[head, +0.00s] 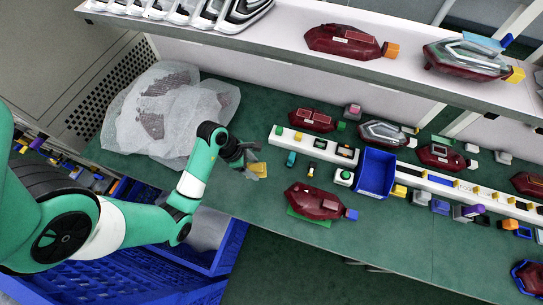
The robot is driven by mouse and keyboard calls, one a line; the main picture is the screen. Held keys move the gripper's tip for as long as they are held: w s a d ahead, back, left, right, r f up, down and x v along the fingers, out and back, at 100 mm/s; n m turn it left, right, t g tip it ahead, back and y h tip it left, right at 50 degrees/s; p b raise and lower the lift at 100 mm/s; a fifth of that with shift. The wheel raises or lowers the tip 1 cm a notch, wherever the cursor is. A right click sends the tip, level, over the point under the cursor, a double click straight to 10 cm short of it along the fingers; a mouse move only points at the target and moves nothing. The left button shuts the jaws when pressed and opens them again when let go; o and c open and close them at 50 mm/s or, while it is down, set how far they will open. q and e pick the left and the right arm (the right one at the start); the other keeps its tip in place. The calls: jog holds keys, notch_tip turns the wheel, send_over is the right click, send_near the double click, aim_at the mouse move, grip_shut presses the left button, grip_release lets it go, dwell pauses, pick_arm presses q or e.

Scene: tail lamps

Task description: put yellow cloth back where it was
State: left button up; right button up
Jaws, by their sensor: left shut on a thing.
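A small yellow cloth (258,170) is at the fingertips of my left gripper (250,165). The gripper is shut on the cloth over the green bench, at the left end of the white strip. Whether the cloth touches the bench I cannot tell. My right gripper is not in the head view.
The green bench (262,205) holds a blue bin (376,173), a white strip (290,137), a green button box (344,177) and several red tail lamps, one near lamp (312,201) close by. White wrapping (120,120) lies at left. A shelf (280,30) overhangs behind. Blue crates (150,280) stand below.

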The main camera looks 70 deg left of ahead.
pick_arm(q)
jog(key=w+a+f+b, duration=0.4)
jog(key=w+a+f, duration=0.1)
jog(key=w+a, duration=0.1)
jog(key=b, duration=0.3)
send_over(272, 156)
jog(key=s, duration=0.2)
notch_tip(272, 156, down, 4)
jog(key=shift+w+f, duration=0.1)
jog(key=shift+w+a, duration=0.2)
jog(key=shift+a, duration=0.05)
notch_tip(272, 156, down, 3)
jog(key=b, duration=0.2)
jog(key=shift+w+a+f+b, duration=0.1)
jog(key=shift+w+f+b, duration=0.1)
jog(key=shift+b, duration=0.1)
jog(key=shift+s+f, duration=0.1)
jog(key=shift+f, duration=0.2)
jog(key=o, duration=1.3)
